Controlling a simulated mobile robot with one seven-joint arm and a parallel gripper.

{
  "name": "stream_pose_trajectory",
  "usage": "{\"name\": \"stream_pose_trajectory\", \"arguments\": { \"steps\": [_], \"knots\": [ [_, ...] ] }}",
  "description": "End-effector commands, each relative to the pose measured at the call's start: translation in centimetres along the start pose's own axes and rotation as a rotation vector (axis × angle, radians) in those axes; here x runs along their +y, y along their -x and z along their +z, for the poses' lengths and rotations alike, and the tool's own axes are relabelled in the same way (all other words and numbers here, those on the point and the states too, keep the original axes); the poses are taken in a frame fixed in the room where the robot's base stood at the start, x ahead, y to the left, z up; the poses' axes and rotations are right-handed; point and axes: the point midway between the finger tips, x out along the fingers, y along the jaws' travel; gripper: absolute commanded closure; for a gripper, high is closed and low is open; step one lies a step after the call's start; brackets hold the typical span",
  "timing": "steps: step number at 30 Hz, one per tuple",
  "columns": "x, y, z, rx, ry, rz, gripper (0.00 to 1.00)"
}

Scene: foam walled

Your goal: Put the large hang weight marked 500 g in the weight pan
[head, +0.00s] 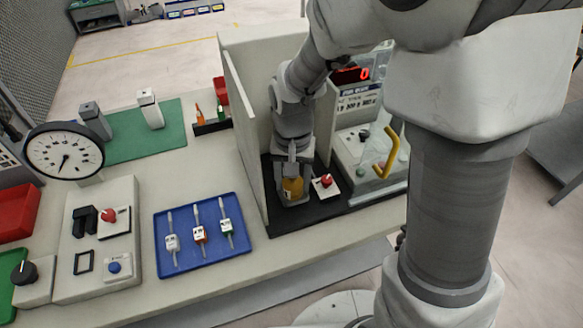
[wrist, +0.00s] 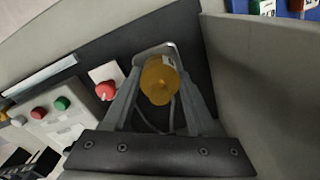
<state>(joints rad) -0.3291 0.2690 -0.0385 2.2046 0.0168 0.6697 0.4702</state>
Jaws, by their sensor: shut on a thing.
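My gripper (head: 293,178) points down inside the walled bay on the bench. Its fingers are shut on an amber-yellow cylinder (head: 292,188), which also shows end-on between the fingers in the wrist view (wrist: 159,81). A pale strip shows on the cylinder's side, but I cannot read any mark on it. A thin grey metal loop (wrist: 146,51) shows around the cylinder in the wrist view; I cannot tell whether it is part of a weight pan. The cylinder is low over the black floor of the bay (head: 340,212), and its contact below is hidden.
The bay's grey left wall (head: 243,140) stands close to my gripper. A red knob (head: 326,180) is just right of it. A blue tray (head: 165,266) with three stemmed, labelled pieces lies left. Farther left are a control panel (head: 82,280) and a dial gauge (head: 64,154).

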Motion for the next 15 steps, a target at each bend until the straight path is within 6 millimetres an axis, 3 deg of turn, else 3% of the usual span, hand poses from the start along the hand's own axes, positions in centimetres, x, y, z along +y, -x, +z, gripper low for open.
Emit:
{"name": "stream_pose_trajectory", "arguments": {
  "steps": [11,12,15],
  "knots": [
    [-0.03,-0.49,-0.07,0.003,0.000,-0.001,1.00],
    [-0.01,-0.44,-0.03,0.001,0.000,-0.001,0.37],
    [-0.01,-0.41,-0.03,0.001,0.000,-0.001,0.19]
  ]
}}
